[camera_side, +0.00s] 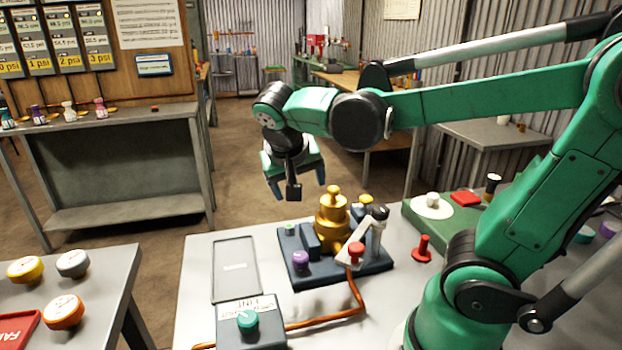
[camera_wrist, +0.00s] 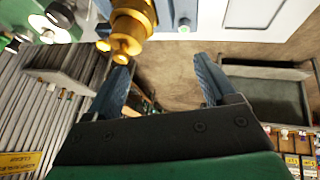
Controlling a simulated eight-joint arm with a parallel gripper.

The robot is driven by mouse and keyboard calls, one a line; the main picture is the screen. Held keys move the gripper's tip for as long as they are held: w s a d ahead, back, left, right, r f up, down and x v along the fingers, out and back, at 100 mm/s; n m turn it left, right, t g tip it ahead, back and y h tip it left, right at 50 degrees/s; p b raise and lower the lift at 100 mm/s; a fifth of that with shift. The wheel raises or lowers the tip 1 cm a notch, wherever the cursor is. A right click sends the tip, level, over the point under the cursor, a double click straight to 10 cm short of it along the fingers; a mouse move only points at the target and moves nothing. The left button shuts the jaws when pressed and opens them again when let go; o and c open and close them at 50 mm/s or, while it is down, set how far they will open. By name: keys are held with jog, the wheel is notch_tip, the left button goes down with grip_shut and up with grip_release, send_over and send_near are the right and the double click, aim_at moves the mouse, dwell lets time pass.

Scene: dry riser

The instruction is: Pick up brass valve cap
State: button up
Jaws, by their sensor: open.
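The brass valve cap (camera_side: 333,197) is the stepped, gold-coloured knob on top of the brass valve body (camera_side: 332,232), which stands upright on a dark blue base plate (camera_side: 377,266). In the wrist view the brass valve (camera_wrist: 132,20) shows at the top edge, partly cut off; where cap and body divide is unclear there. My gripper (camera_side: 297,184) hangs fingers down, above and to the left of the cap in the side view, apart from it. Its blue fingers are spread and empty, also in the wrist view (camera_wrist: 161,64).
A purple knob (camera_side: 300,259), a grey lever arm with a red knob (camera_side: 356,250) and a small brass cap (camera_side: 366,200) crowd the valve. A red peg (camera_side: 422,250) stands at right. A flat grey panel (camera_side: 235,270) and a switch box (camera_side: 250,322) lie left.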

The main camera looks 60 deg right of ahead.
aim_at(331, 201)
jog(key=d+r+m+g+h, duration=0.2)
jog(key=d+m+g+h, duration=0.45)
jog(key=m, duration=0.75)
jog(key=f, duration=0.5)
jog(key=a+f, duration=0.1)
jog(key=f, duration=0.2)
jog(key=shift+s, duration=0.35)
jog(key=shift+d+f+g, duration=0.15)
jog(key=shift+f+g, duration=0.15)
jog(key=shift+g, duration=0.05)
jog(key=shift+x, duration=2.65)
jog(key=c, duration=1.2)
grip_shut()
jog(key=shift+r, duration=0.1)
